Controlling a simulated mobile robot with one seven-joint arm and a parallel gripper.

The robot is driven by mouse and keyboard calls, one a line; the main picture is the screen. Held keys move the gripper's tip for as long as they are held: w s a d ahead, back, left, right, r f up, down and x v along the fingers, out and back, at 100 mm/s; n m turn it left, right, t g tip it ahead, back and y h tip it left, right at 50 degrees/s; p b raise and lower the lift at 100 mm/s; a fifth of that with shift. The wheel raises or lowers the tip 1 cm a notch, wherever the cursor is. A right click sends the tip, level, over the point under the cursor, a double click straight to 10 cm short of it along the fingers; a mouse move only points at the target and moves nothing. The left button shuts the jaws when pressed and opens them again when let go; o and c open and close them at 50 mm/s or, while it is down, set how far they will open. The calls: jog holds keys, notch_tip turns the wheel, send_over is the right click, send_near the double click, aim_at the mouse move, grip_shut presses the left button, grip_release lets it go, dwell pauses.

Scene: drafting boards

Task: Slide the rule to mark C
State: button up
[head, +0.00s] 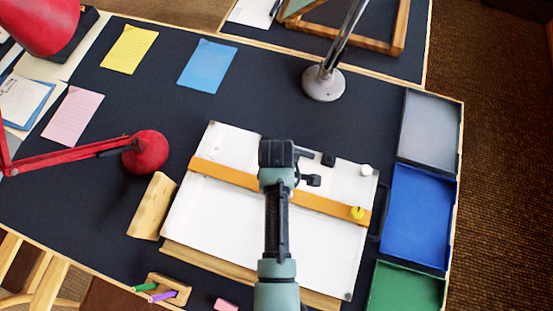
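The rule (232,173) is a long orange-brown strip lying across the white drafting board (220,217), sloping down to the right. No letter marks can be read on the board, so I cannot tell which place is mark C. My gripper (320,170) is above the upper middle of the board, on the upper side of the rule. Its two dark fingers stand apart with white board showing between them, and it looks empty. My arm hides the middle of the rule and part of the board.
Grey (430,130), blue (418,212) and green (405,290) trays line the right edge. A red lamp (147,152) and a wooden block (152,207) are left; a grey lamp base (323,84) stands behind.

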grip_shut()
dwell(1.4)
